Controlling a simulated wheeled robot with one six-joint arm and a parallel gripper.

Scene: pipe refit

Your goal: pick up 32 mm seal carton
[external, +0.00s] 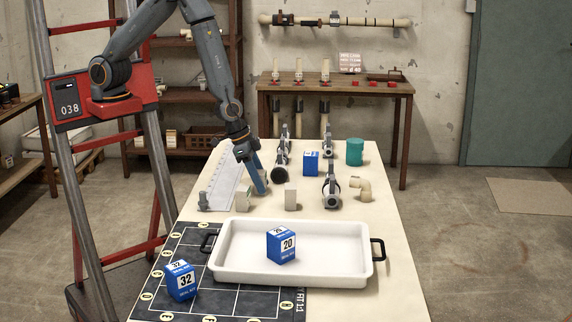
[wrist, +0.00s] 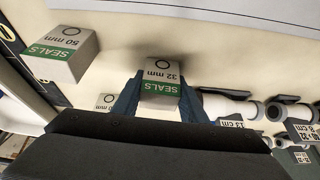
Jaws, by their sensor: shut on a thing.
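The 32 mm seal carton (wrist: 161,82), a small grey box with a green SEALS band, sits between the two blue fingers of my gripper (wrist: 160,95) in the wrist view. The gripper is shut on it, with one finger on each side. In the external view my gripper (external: 258,182) is low over the table's left middle, and the carton is hidden behind the finger. I cannot tell whether the carton still touches the table.
A 50 mm seal carton (wrist: 62,54) stands nearby; another small carton (external: 290,196) is to the right. A ruled white board (external: 224,183) lies left. Pipe clamps (external: 331,190) stand right. A white tray (external: 255,265) with a blue 20 box and a blue 32 box (external: 181,281) are in front.

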